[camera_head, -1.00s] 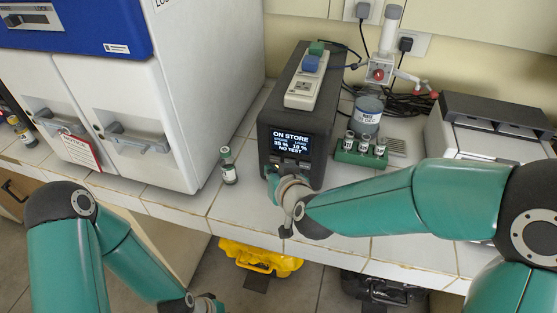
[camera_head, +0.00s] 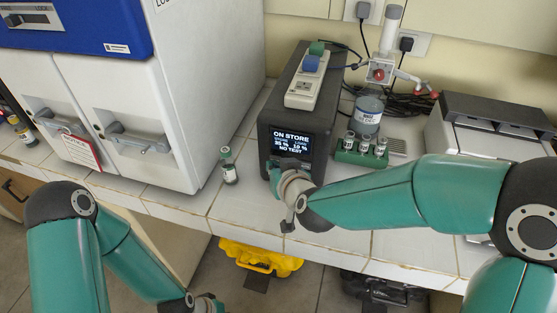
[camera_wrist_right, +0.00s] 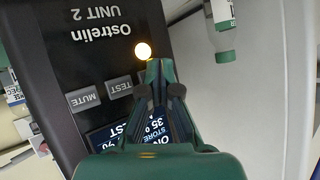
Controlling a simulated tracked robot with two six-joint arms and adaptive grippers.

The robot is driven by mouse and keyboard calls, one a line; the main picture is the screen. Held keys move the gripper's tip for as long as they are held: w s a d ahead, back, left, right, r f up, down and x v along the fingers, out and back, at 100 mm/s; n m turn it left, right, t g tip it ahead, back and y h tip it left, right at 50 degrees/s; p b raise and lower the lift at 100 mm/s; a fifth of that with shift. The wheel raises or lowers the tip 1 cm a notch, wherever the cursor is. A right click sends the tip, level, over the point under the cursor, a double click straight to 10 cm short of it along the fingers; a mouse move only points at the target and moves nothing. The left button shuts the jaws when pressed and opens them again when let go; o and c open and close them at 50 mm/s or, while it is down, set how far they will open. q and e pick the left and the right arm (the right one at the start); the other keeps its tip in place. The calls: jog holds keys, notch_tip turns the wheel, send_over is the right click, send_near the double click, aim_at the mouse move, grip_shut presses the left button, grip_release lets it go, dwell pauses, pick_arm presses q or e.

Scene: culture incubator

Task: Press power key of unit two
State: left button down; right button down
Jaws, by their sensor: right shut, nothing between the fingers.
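Unit two is a dark box (camera_head: 265,128) on the bench; its screen (camera_head: 290,142) reads "ON STORE" and "NO TEST". In the right wrist view its front panel (camera_wrist_right: 70,20) is upside down, marked "Ostrelin UNIT 2". A MUTE key (camera_wrist_right: 83,98) and a TEST key (camera_wrist_right: 119,87) show there, with a round glowing light (camera_wrist_right: 143,51). My right gripper (camera_head: 273,176) is shut and empty at the lower front of the unit. Its fingertips (camera_wrist_right: 154,66) appear right beside the light; contact cannot be told. No key marked power is readable. My left gripper (camera_head: 206,302) is partly cut off at the bottom edge.
A vial (camera_head: 229,170) stands left of the unit, near a white cabinet (camera_head: 215,90). A power strip (camera_head: 306,85) lies on top of the unit. A green rack of vials (camera_head: 362,156) and a labelled jar (camera_head: 368,115) stand to its right.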

jog(key=shift+w, duration=0.15)
dwell(0.5)
jog(key=shift+s+a, duration=0.2)
jog(key=shift+s, duration=0.55)
jog(key=shift+s, duration=0.1)
jog(key=s, duration=0.1)
jog(key=s+a, duration=0.1)
jog(key=s, duration=0.2)
jog(key=shift+s+a, duration=0.25)
jog(key=shift+s, duration=0.05)
dwell(0.5)
